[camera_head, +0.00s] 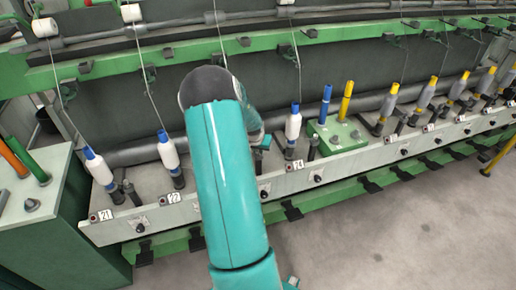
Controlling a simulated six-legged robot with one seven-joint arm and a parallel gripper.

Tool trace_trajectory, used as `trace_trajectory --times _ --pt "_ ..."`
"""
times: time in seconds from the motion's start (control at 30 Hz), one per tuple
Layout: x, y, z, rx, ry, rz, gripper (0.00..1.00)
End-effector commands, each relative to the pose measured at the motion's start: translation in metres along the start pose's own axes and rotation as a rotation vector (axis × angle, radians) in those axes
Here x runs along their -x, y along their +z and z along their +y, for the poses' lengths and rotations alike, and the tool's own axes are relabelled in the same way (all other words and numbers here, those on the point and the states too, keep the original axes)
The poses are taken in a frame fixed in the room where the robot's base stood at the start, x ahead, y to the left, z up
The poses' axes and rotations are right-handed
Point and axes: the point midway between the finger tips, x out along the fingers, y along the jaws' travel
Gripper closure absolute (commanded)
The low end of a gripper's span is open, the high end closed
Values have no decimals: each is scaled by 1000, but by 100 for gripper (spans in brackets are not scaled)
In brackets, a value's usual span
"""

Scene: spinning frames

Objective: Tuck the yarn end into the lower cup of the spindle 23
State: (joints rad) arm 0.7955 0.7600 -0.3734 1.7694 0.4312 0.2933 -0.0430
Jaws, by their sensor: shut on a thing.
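My teal arm stands in front of the place of spindle 23, between the 22 and 24 labels, and hides that spindle, its lower cup and its label. My gripper (262,142) shows only in small part behind the arm, low beside the spindle rail. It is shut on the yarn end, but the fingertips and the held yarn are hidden. A thread (218,35) comes down from the upper rail and goes out of sight behind my arm.
White bobbins with blue tops stand at spindle 22 (168,150), spindle 21 (99,168) and spindle 24 (293,125), close on both sides. A green box (336,137) with blue and yellow tubes sits farther right. The floor (400,225) in front is clear.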

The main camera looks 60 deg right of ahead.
Motion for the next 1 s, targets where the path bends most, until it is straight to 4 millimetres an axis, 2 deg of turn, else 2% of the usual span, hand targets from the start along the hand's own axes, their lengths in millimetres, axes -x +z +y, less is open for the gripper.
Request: trace_trajectory --times 0.2,0.23,0.33,0.37,0.73,0.87,1.0 --pt "0 0 0 0 0 0 95" --pt "0 0 0 0 0 0 82" --pt "0 0 0 0 0 0 62" --pt "0 0 0 0 0 0 60" --pt "6 0 0 0 -1 1 60" --pt "24 -1 -1 1 -2 4 60" --pt "54 -1 -2 1 -3 4 60"
